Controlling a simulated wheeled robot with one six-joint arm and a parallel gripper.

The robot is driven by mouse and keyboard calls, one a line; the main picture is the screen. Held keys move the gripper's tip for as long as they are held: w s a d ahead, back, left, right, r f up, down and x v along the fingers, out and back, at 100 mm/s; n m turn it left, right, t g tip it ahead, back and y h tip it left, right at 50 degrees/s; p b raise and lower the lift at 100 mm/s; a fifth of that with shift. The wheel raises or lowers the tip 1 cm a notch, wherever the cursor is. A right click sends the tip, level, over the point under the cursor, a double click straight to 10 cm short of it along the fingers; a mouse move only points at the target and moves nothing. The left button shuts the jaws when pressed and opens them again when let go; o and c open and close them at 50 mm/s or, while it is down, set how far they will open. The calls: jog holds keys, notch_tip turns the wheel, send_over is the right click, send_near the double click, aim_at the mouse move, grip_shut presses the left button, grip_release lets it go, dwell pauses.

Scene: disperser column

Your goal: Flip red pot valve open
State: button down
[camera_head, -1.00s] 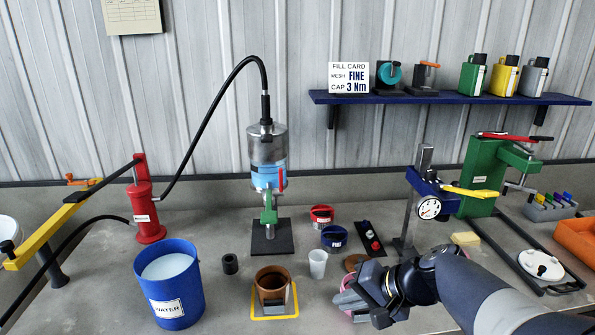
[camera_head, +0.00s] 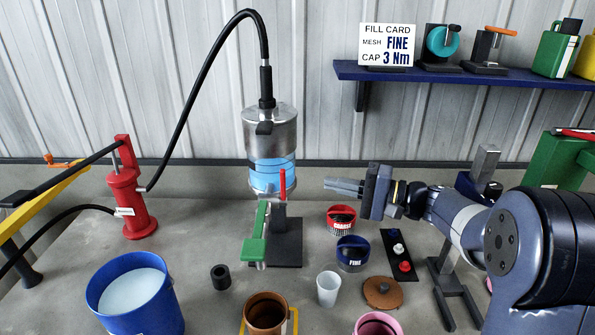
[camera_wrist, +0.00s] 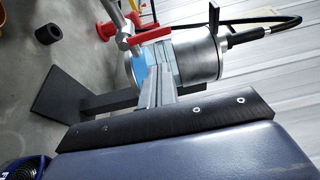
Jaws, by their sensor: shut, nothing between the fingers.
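The pot (camera_head: 270,150) is a metal and clear cylinder holding blue liquid, mounted above a dark stand. Its red valve lever (camera_head: 283,183) stands upright at the pot's lower front right. My gripper (camera_head: 328,185) is right of the lever at about its height, shut and empty, fingers pointing left toward it. A gap shows between the fingertips and the lever in the head view. In the wrist view, the red lever (camera_wrist: 151,36) lies just beyond my closed fingers (camera_wrist: 156,75), and the fingers overlap part of the pot (camera_wrist: 198,58).
Red (camera_head: 341,219) and blue (camera_head: 352,252) cups, a white cup (camera_head: 328,289) and a brown pot (camera_head: 266,312) stand below and around my gripper. A shelf (camera_head: 450,76) is above right.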

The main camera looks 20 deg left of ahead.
aim_at(283, 187)
jog(key=shift+s, duration=0.1)
jog(key=w+a+p, duration=0.1)
jog(key=a+p, duration=0.1)
jog(key=a, duration=0.8)
jog(key=shift+p, duration=0.4)
jog(key=shift+s+d+f+n+b, duration=0.2)
jog(key=shift+n+b, duration=0.4)
jog(key=shift+b, duration=1.4)
jog(key=s+f+n+g+y+b, duration=0.1)
jog(key=n+b, duration=0.7)
jog(key=b, duration=0.8)
jog(key=s+d+f+n+g+y+b, duration=0.1)
jog(key=s+n+g+b, duration=0.3)
jog(key=b, duration=1.3)
jog(key=s+n+y, duration=0.1)
jog(key=n, duration=0.3)
jog(key=shift+d+f+n+y, duration=0.15)
jog(key=shift+f+n+y, duration=0.1)
jog(key=shift+n+y, duration=0.05)
jog(key=shift+f+b, duration=0.1)
jog(key=shift+b, duration=0.25)
